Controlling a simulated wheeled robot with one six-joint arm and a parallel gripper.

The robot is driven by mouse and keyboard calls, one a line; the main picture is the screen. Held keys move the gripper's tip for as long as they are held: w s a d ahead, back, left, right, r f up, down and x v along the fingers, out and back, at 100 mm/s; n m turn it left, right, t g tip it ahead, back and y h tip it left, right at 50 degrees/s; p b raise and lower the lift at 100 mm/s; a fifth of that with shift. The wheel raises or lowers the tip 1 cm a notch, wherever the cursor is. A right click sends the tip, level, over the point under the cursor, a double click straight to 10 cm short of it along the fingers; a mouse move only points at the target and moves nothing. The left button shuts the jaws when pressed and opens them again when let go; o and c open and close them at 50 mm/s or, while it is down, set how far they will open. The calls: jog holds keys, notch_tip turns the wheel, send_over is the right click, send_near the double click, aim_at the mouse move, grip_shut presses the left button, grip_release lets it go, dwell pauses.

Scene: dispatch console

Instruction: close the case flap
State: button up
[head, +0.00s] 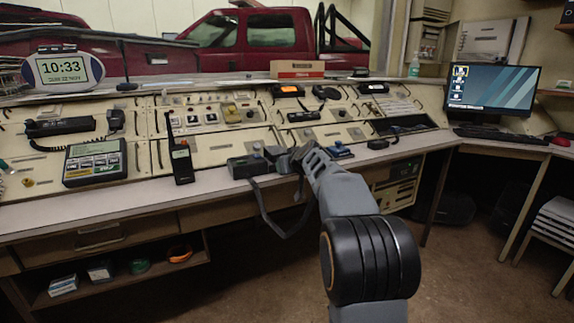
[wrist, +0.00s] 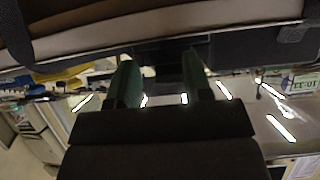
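A small dark case (head: 245,168) sits on the desk's front ledge, left of my gripper. A dark strap (head: 268,212) hangs in a loop over the ledge edge. My gripper (head: 284,160) is at the right end of the case, close to it; whether they touch is unclear. The flap cannot be clearly told apart from the case and gripper in the head view. In the wrist view my gripper's two fingers (wrist: 161,82) stand apart, with a dark surface just beyond their tips. I cannot tell whether that surface is the flap.
A handheld radio (head: 181,161) stands on the ledge to the left, and a card terminal (head: 95,162) stands farther left. A blue item (head: 338,151) lies right of my gripper. The console panel rises behind. The ledge between the radio and terminal is clear.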

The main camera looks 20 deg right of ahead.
jog(key=shift+o, duration=0.4)
jog(key=shift+w+a+f, duration=0.15)
jog(key=shift+a+f, duration=0.05)
jog(key=shift+a, duration=0.05)
jog(key=shift+r, duration=0.25)
jog(key=shift+s+r, duration=0.15)
jog(key=shift+s, duration=0.15)
jog(key=p+v, duration=0.2)
jog(key=v, duration=1.1)
